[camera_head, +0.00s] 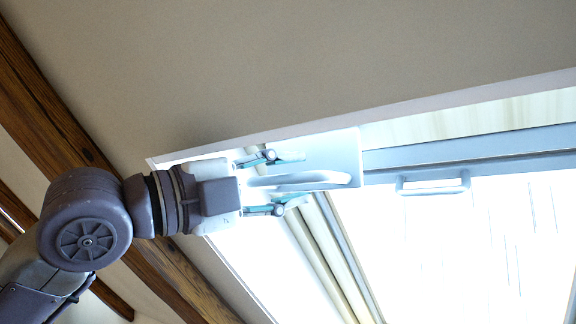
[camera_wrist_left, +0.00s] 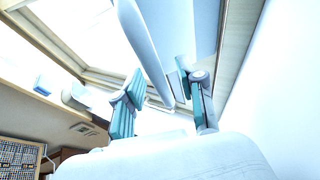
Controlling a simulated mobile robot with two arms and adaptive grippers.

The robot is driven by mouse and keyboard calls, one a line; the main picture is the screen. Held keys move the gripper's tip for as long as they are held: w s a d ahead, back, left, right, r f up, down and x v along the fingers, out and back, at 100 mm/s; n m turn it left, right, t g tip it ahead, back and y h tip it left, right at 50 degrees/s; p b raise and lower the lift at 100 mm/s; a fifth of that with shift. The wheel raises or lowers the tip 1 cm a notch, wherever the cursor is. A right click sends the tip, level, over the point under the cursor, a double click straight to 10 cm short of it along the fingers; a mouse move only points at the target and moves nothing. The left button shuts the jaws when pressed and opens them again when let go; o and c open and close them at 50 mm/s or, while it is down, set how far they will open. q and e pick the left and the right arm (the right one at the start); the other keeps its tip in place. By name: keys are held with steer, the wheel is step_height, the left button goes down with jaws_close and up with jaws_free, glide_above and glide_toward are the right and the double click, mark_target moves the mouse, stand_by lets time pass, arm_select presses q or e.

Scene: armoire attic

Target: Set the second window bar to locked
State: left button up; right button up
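A pale window bar (camera_head: 335,180) with a rounded handle sticks out from a pale plate (camera_head: 347,147) at the window's upper left. My left gripper (camera_head: 298,178) reaches it from the left with its two teal fingers apart, one above and one below the bar. In the left wrist view, the bar (camera_wrist_left: 145,45) runs between the spread fingers (camera_wrist_left: 160,85); I cannot tell whether either touches it. Another, smaller window bar (camera_head: 433,185) sits on the grey frame to the right, apart from the gripper. The frames do not show which one is the second. My right gripper is out of view.
The bright window (camera_head: 470,240) fills the lower right, with grey frame rails (camera_head: 480,145) across its top. A sloped plain ceiling (camera_head: 300,60) lies above, and dark wooden beams (camera_head: 60,125) at left.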

arm_select(q)
steer(key=shift+w, duration=0.1)
steer(key=shift+c, duration=0.2)
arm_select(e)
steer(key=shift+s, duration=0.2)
arm_select(q)
steer(key=shift+d, duration=0.1)
jaws_close()
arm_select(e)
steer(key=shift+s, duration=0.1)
